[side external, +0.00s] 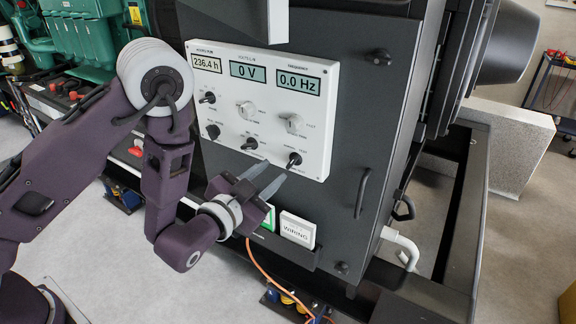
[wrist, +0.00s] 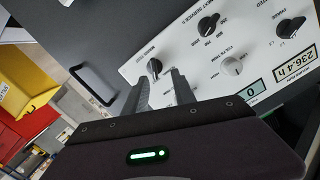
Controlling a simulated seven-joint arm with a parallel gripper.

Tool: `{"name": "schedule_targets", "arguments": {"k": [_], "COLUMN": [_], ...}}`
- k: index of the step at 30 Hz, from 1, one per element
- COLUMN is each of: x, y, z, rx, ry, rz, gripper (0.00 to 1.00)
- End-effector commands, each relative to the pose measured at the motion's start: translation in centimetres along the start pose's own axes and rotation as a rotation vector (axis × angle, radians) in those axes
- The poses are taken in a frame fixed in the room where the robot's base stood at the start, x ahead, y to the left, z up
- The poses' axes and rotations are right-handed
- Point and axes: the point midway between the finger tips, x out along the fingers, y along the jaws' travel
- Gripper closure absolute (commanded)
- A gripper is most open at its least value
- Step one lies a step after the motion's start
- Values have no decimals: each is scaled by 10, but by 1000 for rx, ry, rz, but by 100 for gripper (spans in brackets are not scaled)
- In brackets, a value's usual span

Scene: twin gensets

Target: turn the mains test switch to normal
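The white control panel (side external: 225,120) on the dark cabinet carries several knobs. The black switch at its lower right (side external: 294,160), with small labels around it, appears to be the mains test switch; which label it points to is too small to tell. It also shows in the wrist view (wrist: 154,66). My gripper (side external: 270,172) is just below and left of this switch in the side view. Its two fingers are apart with nothing between them. In the wrist view my gripper (wrist: 158,78) has its fingertips close to the switch, one on either side in the picture; contact cannot be told.
A black knob (side external: 249,144) sits left of the switch and a white knob (side external: 293,123) above it. Displays (side external: 248,71) line the panel's top. A WIRING box (side external: 297,230) is below my gripper. A door handle (side external: 362,193) stands out at the right.

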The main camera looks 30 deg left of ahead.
Motion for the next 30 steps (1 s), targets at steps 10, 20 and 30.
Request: {"name": "schedule_targets", "arguments": {"k": [10,20,30], "x": [24,61,61], "y": [12,12,12], "z": [1,-2,-2], "rx": [86,87,87], "ry": [104,100,99], "rz": [-12,-7,-7], "gripper": [68,68,100]}}
